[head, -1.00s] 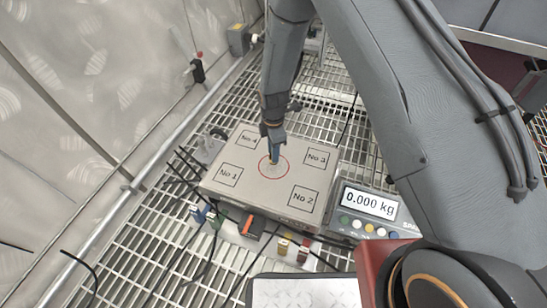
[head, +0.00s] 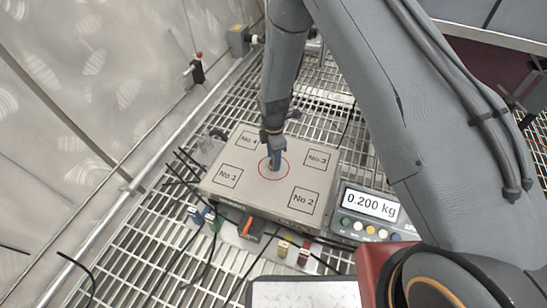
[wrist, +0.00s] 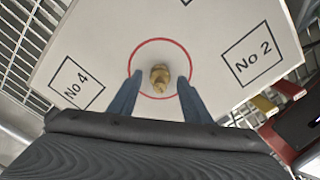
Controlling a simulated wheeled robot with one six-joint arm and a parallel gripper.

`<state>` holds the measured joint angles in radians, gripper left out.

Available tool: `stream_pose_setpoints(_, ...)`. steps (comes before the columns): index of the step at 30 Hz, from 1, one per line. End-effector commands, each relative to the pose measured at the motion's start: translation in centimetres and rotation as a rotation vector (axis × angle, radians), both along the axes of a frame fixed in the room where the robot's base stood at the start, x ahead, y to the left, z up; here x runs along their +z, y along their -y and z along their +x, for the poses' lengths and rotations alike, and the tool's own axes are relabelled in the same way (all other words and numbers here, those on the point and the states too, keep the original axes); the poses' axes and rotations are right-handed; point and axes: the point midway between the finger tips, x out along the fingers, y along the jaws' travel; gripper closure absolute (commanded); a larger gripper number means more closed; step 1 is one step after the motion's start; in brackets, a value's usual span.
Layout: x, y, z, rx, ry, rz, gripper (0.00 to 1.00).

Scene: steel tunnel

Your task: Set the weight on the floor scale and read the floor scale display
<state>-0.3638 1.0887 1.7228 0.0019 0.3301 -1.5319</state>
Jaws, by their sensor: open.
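The floor scale (head: 250,192) is a flat grey-beige plate with a red circle at its middle and numbered squares around it. The small brass weight (wrist: 160,78) stands inside the red circle in the wrist view; in the head view my gripper mostly covers it. My gripper (head: 273,160) points down over the circle. In the wrist view its two blue fingers (wrist: 157,97) are apart, one on each side of the weight, with gaps between. The floor scale display (head: 370,204) reads 0.200 kg.
The scale lies on a metal grating floor (head: 130,262). Black cables and several small coloured connectors (head: 283,247) lie along its front edge. A pale wall (head: 80,90) with a pipe rises at the left. A diamond-plate surface (head: 305,293) is at the bottom.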

Motion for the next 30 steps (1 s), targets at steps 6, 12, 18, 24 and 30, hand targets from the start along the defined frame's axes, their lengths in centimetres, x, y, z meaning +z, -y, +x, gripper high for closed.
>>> stream_pose_setpoints(6, 2.8, 0.0, 0.0, 0.0, 0.003, 0.001, 0.56)
stream_pose_setpoints(12, 7.1, 0.0, 0.0, 0.0, 0.003, 0.001, 0.56)
stream_pose_setpoints(18, 10.5, 0.0, 0.0, 0.0, 0.001, 0.0, 0.56)
stream_pose_setpoints(24, 12.2, 0.0, 0.0, -0.001, 0.001, 0.0, 0.56)
stream_pose_setpoints(30, 16.2, -1.2, -1.3, -0.096, 0.007, 0.009, 0.56)
